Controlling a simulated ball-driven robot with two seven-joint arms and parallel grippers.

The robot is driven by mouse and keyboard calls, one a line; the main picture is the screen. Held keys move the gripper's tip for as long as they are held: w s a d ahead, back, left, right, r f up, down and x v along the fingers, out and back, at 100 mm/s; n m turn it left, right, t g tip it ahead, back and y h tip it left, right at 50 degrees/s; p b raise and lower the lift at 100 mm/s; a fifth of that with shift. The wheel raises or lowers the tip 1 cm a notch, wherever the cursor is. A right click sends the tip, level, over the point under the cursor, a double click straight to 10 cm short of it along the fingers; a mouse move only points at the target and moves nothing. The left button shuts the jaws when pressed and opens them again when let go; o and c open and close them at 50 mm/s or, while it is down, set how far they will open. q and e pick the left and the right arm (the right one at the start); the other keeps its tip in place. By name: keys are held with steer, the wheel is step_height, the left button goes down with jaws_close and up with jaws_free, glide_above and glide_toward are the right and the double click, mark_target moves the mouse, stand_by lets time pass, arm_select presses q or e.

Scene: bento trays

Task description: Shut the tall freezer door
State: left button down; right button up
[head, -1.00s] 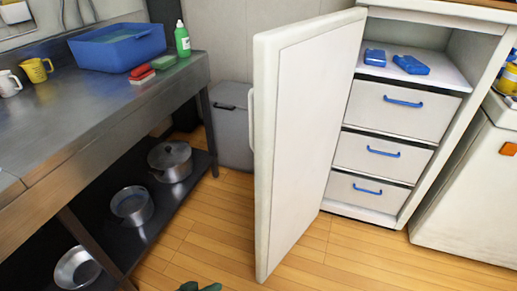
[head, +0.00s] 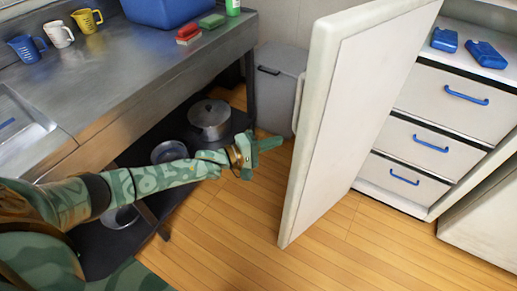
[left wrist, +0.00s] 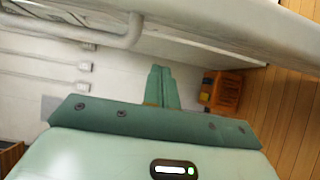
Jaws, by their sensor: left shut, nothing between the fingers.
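The tall white freezer door (head: 350,110) stands wide open in the head view, hinged at the freezer body (head: 425,195) on its right. Its handle (head: 299,103) is on the outer face at the left. My left gripper (head: 268,144) is shut and empty, a little left of the door's free edge on the outer side. In the left wrist view the gripper's closed fingers (left wrist: 161,88) show, with a pale bar like the handle (left wrist: 95,36) above them at the left. I cannot tell whether the gripper touches the door. My right gripper is out of view.
Two blue packs (head: 486,54) lie on the freezer's top shelf above white drawers with blue handles. A steel bench (head: 120,90) with pots on its lower shelf is at the left. A grey bin (head: 274,92) stands behind the door. Wooden floor in front is clear.

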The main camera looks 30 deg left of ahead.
arm_select(q)
steer(key=shift+s+d, duration=0.2)
steer(key=shift+d, duration=2.1)
